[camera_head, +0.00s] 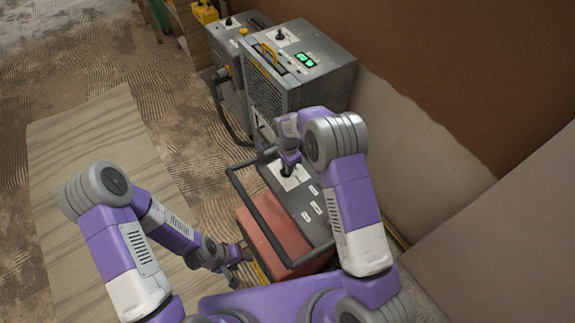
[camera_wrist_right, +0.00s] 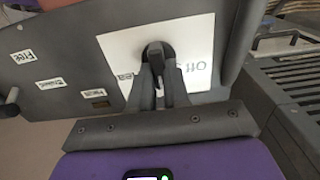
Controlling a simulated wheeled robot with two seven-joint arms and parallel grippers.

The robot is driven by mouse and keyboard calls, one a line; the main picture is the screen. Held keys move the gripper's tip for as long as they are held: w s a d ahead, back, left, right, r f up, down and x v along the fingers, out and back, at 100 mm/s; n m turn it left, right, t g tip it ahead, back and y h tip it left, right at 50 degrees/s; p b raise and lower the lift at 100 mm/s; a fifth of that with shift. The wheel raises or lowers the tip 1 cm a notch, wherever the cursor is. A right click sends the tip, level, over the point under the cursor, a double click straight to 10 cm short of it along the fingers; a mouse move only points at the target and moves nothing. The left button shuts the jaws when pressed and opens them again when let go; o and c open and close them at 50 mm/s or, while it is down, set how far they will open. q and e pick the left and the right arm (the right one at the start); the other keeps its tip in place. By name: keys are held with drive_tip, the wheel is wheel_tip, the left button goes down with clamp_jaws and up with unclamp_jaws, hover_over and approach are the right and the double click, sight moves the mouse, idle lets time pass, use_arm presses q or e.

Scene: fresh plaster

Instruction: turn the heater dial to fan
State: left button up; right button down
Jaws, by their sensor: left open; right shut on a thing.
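The heater has a red body (camera_head: 262,240), a dark grey top panel (camera_head: 313,212) and a black tube frame, and it stands in front of me. Its black dial (camera_wrist_right: 157,52) sits on a white plate (camera_wrist_right: 120,48); "Off" is printed on the plate and other markings are too small to read. My right gripper (camera_wrist_right: 160,78) is shut on the dial; in the head view the right gripper (camera_head: 289,160) is over the panel's far end and partly hides the dial. My left gripper (camera_head: 238,262) is open and low beside the heater's left side.
Two grey machines stand beyond the heater; the nearer one (camera_head: 318,80) has a green display and the other (camera_head: 228,38) is to its left. Small white labels (camera_wrist_right: 50,84) lie along the heater panel. A wooden board (camera_head: 85,165) covers floor at left. A partly plastered wall (camera_head: 430,60) closes the right.

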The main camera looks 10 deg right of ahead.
idle(0.4)
drive_tip(key=c, duration=1.1)
unclamp_jaws()
wheel_tip(320, 180, up, 8)
drive_tip(key=shift+f+p, duration=0.2)
drive_tip(key=shift+p, duration=0.45)
drive_tip(key=shift+f, duration=0.1)
